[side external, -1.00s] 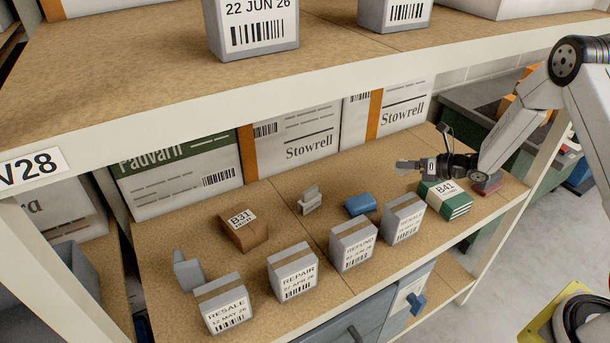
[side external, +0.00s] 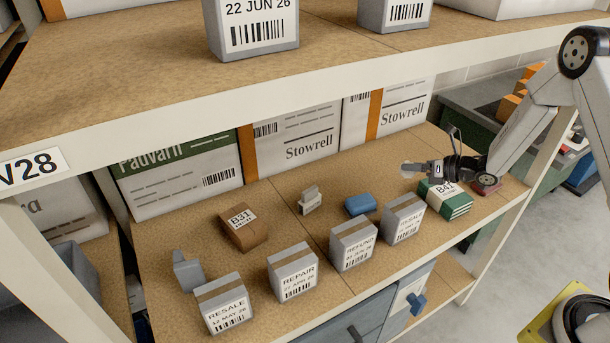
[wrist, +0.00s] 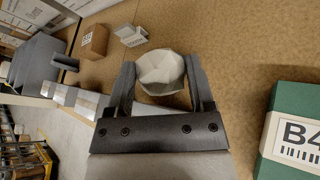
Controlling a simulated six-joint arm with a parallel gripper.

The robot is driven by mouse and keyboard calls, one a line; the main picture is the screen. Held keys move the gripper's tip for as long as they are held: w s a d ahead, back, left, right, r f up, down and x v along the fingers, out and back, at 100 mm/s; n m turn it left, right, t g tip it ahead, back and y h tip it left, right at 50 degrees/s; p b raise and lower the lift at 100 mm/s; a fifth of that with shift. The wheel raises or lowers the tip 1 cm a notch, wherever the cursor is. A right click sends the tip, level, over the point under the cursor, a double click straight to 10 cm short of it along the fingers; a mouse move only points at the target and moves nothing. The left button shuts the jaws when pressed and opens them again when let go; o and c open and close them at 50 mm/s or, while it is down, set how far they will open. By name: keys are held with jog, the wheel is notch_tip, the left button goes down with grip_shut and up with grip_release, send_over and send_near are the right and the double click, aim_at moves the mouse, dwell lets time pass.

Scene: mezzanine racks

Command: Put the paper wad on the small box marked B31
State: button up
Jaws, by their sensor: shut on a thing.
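The paper wad (wrist: 162,72) is a crumpled off-white ball. In the wrist view it sits between the two fingers of my gripper (wrist: 163,84), which is shut on it. In the side view my gripper (side external: 411,170) is at the right part of the shelf, near the green box marked B41. The wad is small and hard to make out there. The small brown box marked B31 (side external: 251,239) stands on the shelf, well to the left of my gripper, its label facing up. It also shows at the upper left of the wrist view (wrist: 95,42), with nothing on top.
A pale small object (side external: 311,201) and a blue block (side external: 361,204) lie between B31 and my gripper. Several grey labelled boxes line the front edge, including REPAIR (side external: 293,272). The green box B41 (side external: 459,204) is close by. An upper shelf (side external: 270,110) overhangs the back.

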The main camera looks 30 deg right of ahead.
jog(key=a+r+m+t+h, duration=0.1)
jog(key=a+r+m+h, duration=0.2)
jog(key=a, duration=0.4)
jog(key=a+r+m+t+h, duration=0.1)
jog(key=a+r+h, duration=0.1)
jog(key=a+r, duration=0.4)
jog(key=a+f+n+g+y, duration=0.2)
jog(key=a+n+y, duration=0.3)
jog(key=a, duration=1.8)
jog(key=shift+w+f+g+y, duration=0.35)
jog(key=shift+w+g+y, duration=0.05)
jog(key=shift+y, duration=0.2)
jog(key=shift+w, duration=0.1)
send_over(249, 221)
jog(key=f, duration=0.8)
jog(key=shift+s+d+f, duration=0.1)
jog(key=shift+s+f, duration=0.15)
jog(key=shift+f, duration=0.15)
jog(key=shift+w+f, duration=0.3)
jog(key=shift+f, duration=0.05)
